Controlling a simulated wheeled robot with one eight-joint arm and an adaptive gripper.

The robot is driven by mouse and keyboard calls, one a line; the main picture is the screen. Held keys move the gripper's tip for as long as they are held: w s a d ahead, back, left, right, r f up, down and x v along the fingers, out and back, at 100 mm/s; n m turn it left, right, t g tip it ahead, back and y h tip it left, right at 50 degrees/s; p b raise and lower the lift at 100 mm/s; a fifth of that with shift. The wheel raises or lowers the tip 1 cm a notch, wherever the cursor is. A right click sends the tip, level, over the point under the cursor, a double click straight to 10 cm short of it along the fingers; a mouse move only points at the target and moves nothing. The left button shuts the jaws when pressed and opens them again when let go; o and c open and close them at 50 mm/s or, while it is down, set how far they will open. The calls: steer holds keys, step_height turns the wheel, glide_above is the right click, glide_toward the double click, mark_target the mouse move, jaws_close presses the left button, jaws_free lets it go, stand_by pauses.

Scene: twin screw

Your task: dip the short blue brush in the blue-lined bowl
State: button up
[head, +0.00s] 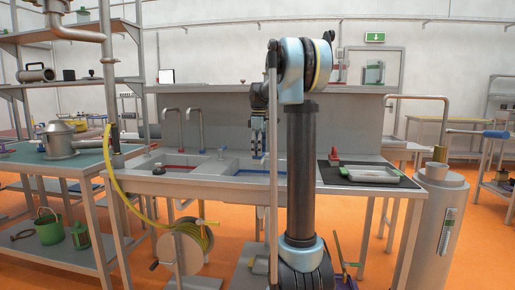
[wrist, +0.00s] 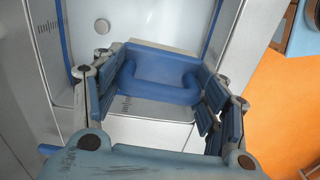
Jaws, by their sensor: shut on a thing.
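My gripper (wrist: 163,80) is shut on the short blue brush (wrist: 160,68), whose blue body with a pale far edge shows between the finger pads in the wrist view. The blue-lined bowl (wrist: 150,25) is a pale sink basin with a blue line along its walls and a round drain; it lies beneath the brush. In the head view my gripper (head: 258,148) points down above the blue-lined bowl (head: 245,171), the right one of two basins. The brush is too small there to make out, and its depth in the bowl cannot be told.
A red-lined basin (head: 180,168) lies to the left, with two taps (head: 196,125) behind. A dark mat with a tray (head: 370,174) and a red item (head: 334,158) is on the right. A hose reel (head: 183,247) stands in front, and a grey cylinder (head: 438,220) at the right.

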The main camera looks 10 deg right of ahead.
steer(key=shift+f, duration=8.2)
steer(key=shift+r, duration=0.1)
steer(key=shift+r, duration=7.65)
steer(key=shift+r, duration=0.1)
steer(key=shift+r, duration=1.9)
